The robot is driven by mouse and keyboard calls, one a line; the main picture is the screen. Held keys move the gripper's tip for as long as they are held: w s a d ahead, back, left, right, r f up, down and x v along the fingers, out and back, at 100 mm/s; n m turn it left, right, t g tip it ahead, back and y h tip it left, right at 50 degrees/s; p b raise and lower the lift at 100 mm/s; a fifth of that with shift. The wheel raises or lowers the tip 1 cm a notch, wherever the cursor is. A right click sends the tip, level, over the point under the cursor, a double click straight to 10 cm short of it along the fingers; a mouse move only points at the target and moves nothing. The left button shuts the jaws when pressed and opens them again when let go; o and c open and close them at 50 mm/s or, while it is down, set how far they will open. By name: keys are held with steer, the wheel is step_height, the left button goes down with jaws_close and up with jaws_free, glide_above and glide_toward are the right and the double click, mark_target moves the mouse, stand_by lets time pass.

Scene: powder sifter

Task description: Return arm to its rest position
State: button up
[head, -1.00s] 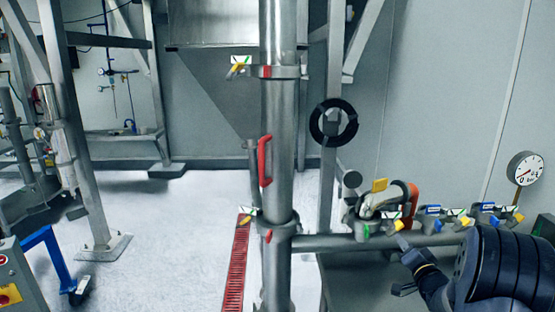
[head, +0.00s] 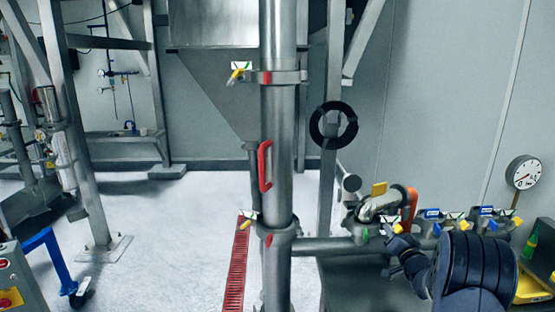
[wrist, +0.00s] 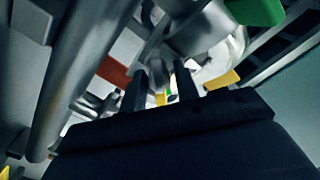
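My gripper (head: 396,243) is at the lower right of the head view, close beside the horizontal pipe and its valves. My dark arm reaches to it from the lower right. In the wrist view the two dark fingers of my gripper (wrist: 160,88) stand apart, with nothing clearly held between them. Metal pipework and a green handle (wrist: 256,10) lie beyond the fingers. I cannot tell whether the fingertips touch anything.
A vertical steel pipe (head: 277,150) with a red handle (head: 265,166) stands left of my gripper. A valve with an orange-red lever (head: 409,205), more valves (head: 483,220) and a gauge (head: 525,171) are at the right. Open floor (head: 165,240) lies left.

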steer(key=n, duration=0.4)
steer(key=shift+n, duration=2)
